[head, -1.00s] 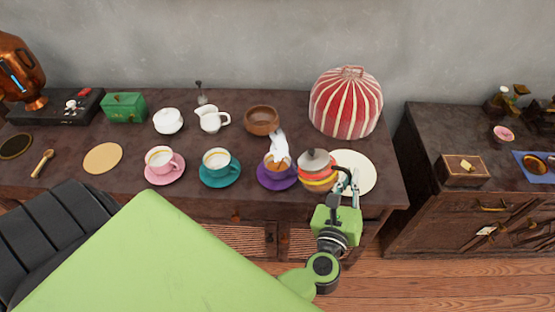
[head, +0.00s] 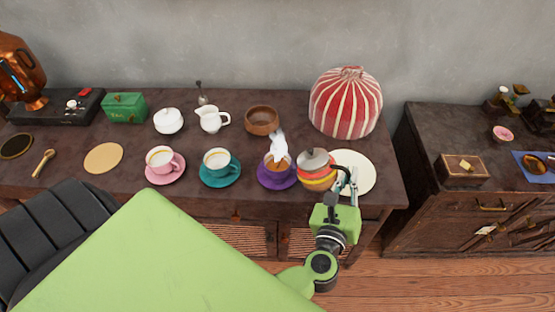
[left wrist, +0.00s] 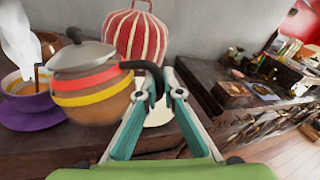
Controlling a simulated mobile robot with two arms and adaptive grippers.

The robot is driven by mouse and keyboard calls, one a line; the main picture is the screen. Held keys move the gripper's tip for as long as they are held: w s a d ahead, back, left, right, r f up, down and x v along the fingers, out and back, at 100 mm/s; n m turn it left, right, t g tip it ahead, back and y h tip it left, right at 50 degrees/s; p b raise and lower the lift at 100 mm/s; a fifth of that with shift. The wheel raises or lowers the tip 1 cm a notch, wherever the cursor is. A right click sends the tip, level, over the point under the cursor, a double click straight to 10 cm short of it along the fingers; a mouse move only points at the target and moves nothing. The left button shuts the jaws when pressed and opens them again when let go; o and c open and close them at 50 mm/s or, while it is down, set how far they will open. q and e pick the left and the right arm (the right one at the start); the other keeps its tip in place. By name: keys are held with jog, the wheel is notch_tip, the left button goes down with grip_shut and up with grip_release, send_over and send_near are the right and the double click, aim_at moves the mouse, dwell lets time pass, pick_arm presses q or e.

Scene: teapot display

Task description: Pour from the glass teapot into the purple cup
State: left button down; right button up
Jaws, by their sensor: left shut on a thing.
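The glass teapot (head: 318,180) has a grey lid, red and yellow bands and amber contents. My left gripper (head: 347,181) is shut on its dark handle (left wrist: 150,72), on the teapot's right side. The teapot (left wrist: 92,95) is close to the right of the purple cup (head: 265,170) and leans slightly toward it. The cup stands on a purple saucer (head: 291,183) and holds brown liquid, with white steam above. In the left wrist view, a thin brown streak drops into the cup (left wrist: 15,84); the teapot hides the spout. My right gripper is not in view.
A teal cup (head: 217,161) and a pink cup (head: 160,160) stand to the left. A wooden bowl (head: 261,120) and a red striped cosy (head: 346,104) are behind. A pale round mat (head: 358,170) lies right of the teapot, near the table edge.

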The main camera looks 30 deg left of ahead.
pick_arm(q)
jog(key=shift+a+r+p, duration=0.2)
jog(key=shift+r+p, duration=0.1)
jog(key=shift+r, duration=0.15)
dwell(0.4)
jog(key=shift+a+r+n+p, duration=0.35)
jog(key=shift+r+n+p, duration=0.05)
jog(key=shift+p, duration=0.1)
dwell(1.8)
jog(key=d+f+m+b, duration=0.3)
jog(key=f+b, duration=0.2)
jog(key=shift+d+t+b, duration=0.2)
jog(key=shift+t+b, duration=0.1)
jog(key=shift+b, duration=0.1)
